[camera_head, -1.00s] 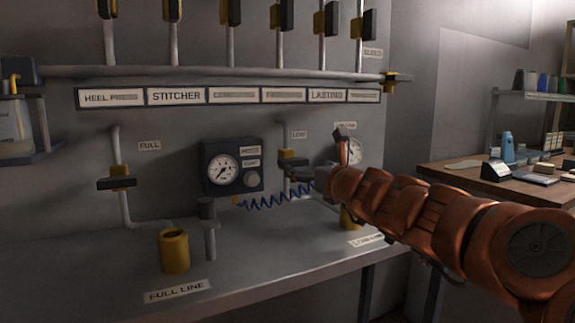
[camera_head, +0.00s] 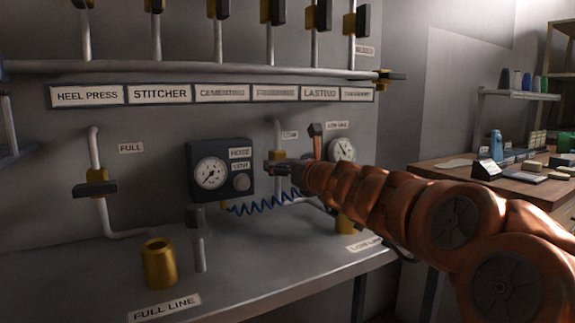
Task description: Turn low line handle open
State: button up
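A small label (camera_head: 290,134) sits beside the pipe.
The full line valve (camera_head: 97,183) has its dark handle crosswise to its pipe. A regulator box (camera_head: 220,170) with a gauge and a blue coiled hose (camera_head: 255,208) are left of and below my gripper. A round gauge (camera_head: 342,150) is to the right. A wooden table stands at right.

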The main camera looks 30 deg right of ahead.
jog(key=c, duration=0.8)
jog(key=shift+a+n, duration=0.1)
jog(key=shift+n, duration=0.6)
jog(key=n, duration=0.2)
jog(key=shift+n, duration=0.4)
jog(key=n, duration=0.5)
jog(key=n+b, duration=0.1)
jog(key=n, duration=0.3)
jog(key=shift+f+n, duration=0.15)
jog(key=shift+n, duration=0.25)
jog(key=shift+a+n+b, duration=0.1)
jog(key=shift+n+b, duration=0.45)
jog(key=shift+n, duration=1.45)
